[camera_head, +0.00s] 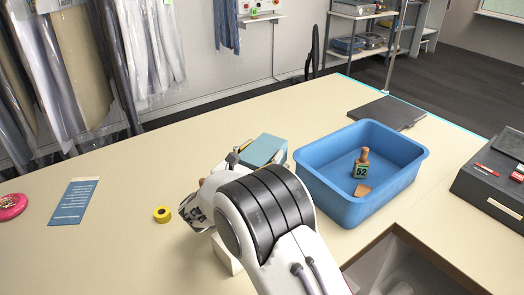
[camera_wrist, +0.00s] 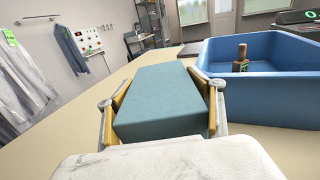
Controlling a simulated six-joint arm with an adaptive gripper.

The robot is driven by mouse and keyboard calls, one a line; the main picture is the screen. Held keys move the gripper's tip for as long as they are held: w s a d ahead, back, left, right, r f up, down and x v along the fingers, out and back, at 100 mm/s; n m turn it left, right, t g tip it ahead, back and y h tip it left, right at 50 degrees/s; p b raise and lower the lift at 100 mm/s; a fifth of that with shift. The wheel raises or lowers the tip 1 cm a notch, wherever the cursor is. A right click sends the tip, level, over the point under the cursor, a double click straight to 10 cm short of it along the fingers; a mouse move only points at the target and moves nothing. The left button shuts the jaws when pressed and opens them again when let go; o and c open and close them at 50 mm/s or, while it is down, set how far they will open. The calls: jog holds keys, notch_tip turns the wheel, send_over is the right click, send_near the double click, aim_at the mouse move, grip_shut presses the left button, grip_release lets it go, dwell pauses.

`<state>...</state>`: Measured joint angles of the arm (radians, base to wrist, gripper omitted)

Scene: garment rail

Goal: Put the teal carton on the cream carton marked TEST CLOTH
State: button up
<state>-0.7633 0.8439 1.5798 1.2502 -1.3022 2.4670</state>
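The teal carton (camera_head: 263,150) shows beyond my wrist in the head view, to the left of the blue bin. In the wrist view the teal carton (camera_wrist: 158,95) fills the space between the two yellow-padded fingers of my gripper (camera_wrist: 160,88). The fingers press along its left and right sides. I cannot tell whether its underside touches the table. A pale cream block (camera_head: 226,254), perhaps the cream carton, shows partly below my arm in the head view. Most of it is hidden, and no TEST CLOTH marking can be read.
A yellow tape roll (camera_head: 162,214), a blue card (camera_head: 74,201) and a pink disc (camera_head: 11,206) lie left. The table's left middle is mostly clear.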

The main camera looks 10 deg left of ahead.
jog(key=o, duration=0.6)
jog(key=shift+c, duration=0.2)
jog(key=shift+r, duration=0.1)
jog(key=shift+r, duration=0.1)
jog(key=v, duration=1.2)
